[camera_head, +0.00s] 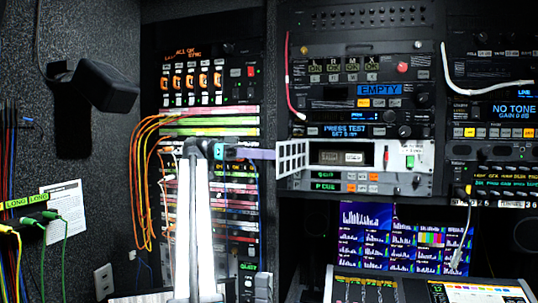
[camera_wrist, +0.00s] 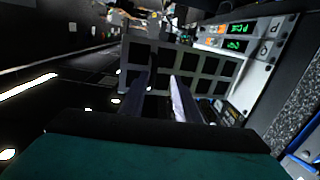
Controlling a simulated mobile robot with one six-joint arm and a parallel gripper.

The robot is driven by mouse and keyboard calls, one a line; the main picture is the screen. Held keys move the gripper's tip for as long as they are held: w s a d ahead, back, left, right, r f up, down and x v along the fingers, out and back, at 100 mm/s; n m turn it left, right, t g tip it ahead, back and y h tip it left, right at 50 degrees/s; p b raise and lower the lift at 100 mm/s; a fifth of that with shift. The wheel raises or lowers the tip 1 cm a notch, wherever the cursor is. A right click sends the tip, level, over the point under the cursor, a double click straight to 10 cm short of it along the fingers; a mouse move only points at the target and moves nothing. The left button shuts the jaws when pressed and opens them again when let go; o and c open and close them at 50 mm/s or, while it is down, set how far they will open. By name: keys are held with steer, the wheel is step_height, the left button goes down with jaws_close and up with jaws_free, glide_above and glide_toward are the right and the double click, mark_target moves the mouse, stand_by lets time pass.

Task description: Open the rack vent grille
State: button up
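The vent grille (camera_head: 291,158) is a pale slotted panel at the left end of a white rack unit (camera_head: 411,158) in the head view. It stands swung out at an angle, and the unit's dark opening (camera_head: 345,157) with a small display shows beside it. My gripper (camera_head: 270,154) is at the grille's left edge. In the wrist view the grille (camera_wrist: 207,72) is a grid of dark square holes beyond my fingertips (camera_wrist: 161,82). The two fingers are apart with nothing seen between them. I cannot tell if a finger touches the grille.
A patch bay with orange cables (camera_head: 143,170) stands left of the grille, behind my arm. A red cable (camera_head: 288,80) hangs above it and a white cable (camera_head: 446,75) to the right. Below are a monitor (camera_head: 405,238) and a console (camera_head: 430,288).

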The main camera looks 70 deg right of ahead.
steer(key=s+a+r+b, duration=0.2)
steer(key=a, duration=0.5)
steer(key=s+a+r+b, duration=0.2)
steer(key=s+a+b, duration=0.1)
steer(key=a, duration=0.5)
steer(key=shift+s+a+g+h, duration=0.2)
steer(key=shift+g+h, duration=0.1)
